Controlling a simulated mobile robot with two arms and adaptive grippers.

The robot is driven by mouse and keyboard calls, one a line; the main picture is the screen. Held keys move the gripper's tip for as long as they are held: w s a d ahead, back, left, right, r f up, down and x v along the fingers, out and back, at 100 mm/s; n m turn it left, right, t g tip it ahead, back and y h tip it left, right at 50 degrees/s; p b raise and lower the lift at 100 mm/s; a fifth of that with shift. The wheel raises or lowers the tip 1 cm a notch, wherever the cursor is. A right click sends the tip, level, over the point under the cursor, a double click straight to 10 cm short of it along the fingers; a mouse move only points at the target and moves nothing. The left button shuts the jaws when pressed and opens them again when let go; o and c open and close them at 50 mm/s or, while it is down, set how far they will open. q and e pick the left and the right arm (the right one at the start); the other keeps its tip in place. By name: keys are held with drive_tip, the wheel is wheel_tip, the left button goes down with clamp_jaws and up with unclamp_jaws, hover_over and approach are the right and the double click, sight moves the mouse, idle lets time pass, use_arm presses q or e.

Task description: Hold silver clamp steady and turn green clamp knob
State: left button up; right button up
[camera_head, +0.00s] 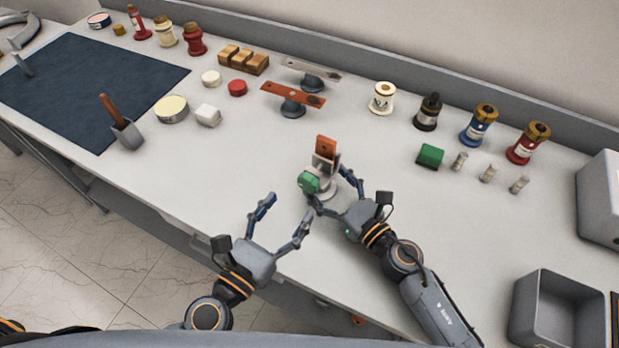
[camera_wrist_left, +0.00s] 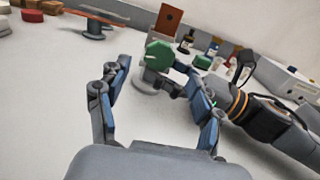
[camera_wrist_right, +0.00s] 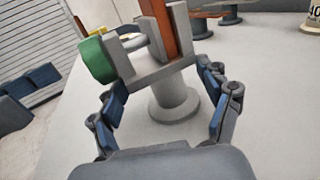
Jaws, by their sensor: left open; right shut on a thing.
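The silver clamp (camera_head: 330,163) stands on a round grey pedestal with an orange-brown plate (camera_head: 326,147) upright in its jaws. The green clamp knob (camera_head: 309,182) is on its left side. My right gripper (camera_head: 330,188) is shut on the silver clamp, with one finger on each side, as the right wrist view shows the clamp (camera_wrist_right: 150,70) and knob (camera_wrist_right: 97,60). My left gripper (camera_head: 288,210) is open and empty, apart from the knob. In the left wrist view the knob (camera_wrist_left: 159,56) appears between its fingertips, farther off.
Two plates on stands, an orange one (camera_head: 292,95) and a grey one (camera_head: 312,73), are behind. A green block (camera_head: 430,155) and several bottles stand back right. A grey bin (camera_head: 556,312) is front right.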

sight(307, 186)
use_arm(q)
drive_tip(key=x, duration=0.8)
drive_tip(key=shift+w+d, duration=0.25)
drive_tip(key=shift+c, duration=0.2)
drive_tip(key=c, duration=1.1)
drive_tip(key=shift+m, duration=0.5)
drive_tip(key=o, duration=1.1)
drive_tip(key=shift+o, duration=0.2)
